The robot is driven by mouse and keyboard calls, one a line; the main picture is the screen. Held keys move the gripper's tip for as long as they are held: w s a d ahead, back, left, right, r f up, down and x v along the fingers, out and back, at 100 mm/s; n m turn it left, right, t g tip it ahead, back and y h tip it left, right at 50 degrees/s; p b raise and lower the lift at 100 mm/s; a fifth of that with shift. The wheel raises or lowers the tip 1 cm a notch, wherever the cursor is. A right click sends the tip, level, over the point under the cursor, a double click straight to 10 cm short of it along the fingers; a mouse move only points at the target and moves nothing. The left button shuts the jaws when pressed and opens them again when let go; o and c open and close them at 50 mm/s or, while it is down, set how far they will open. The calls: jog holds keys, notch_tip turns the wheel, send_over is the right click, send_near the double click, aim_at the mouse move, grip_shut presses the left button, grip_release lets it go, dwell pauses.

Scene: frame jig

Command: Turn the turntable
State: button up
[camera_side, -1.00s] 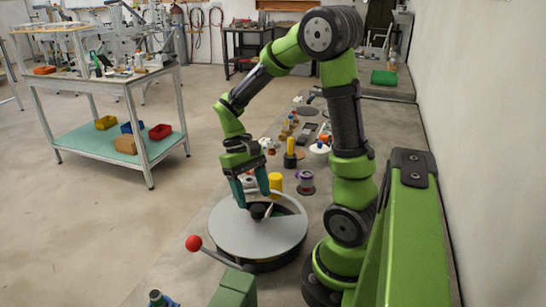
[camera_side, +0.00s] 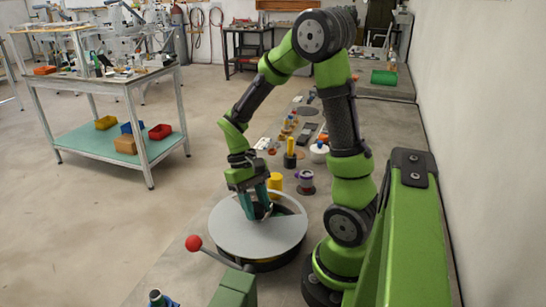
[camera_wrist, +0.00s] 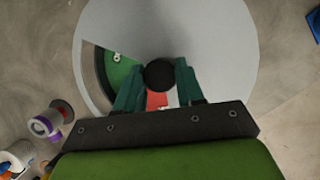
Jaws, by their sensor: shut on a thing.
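The turntable is a round grey disc (camera_side: 235,235) on a dark base, in the lower middle of the side view. It fills much of the wrist view (camera_wrist: 215,45). A wedge-shaped opening in the disc shows a green area (camera_wrist: 118,68) with a small pale item on it, and a red and white patch shows between my fingers. A black round knob (camera_wrist: 159,74) stands near the disc's middle. My gripper (camera_side: 260,213) points down at the turntable. Its green fingers are shut on the knob, one on each side, in the wrist view (camera_wrist: 160,82).
A yellow cylinder (camera_side: 276,181) and a purple-and-grey spool (camera_side: 306,182) stand just behind the turntable. A lever with a red ball (camera_side: 193,243) is at its front left. Several small parts lie farther back on the bench. A white-framed cart (camera_side: 105,100) stands apart at left.

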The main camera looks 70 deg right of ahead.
jog(key=shift+n, duration=0.4)
grip_shut()
jog(key=n+h, duration=0.1)
jog(key=n, duration=0.1)
jog(key=n+h, duration=0.1)
jog(key=n, duration=0.2)
jog(key=shift+w+a+n, duration=0.1)
jog(key=shift+a+n, duration=0.05)
jog(key=shift+n, duration=0.15)
jog(key=n+h, duration=0.2)
jog(key=n, duration=0.3)
jog(key=shift+a, duration=0.1)
jog(key=shift+n, duration=0.3)
jog(key=o, duration=1.1)
grip_release()
jog(key=v, duration=1.7)
jog(key=shift+a, duration=0.35)
jog(key=shift+f, duration=0.1)
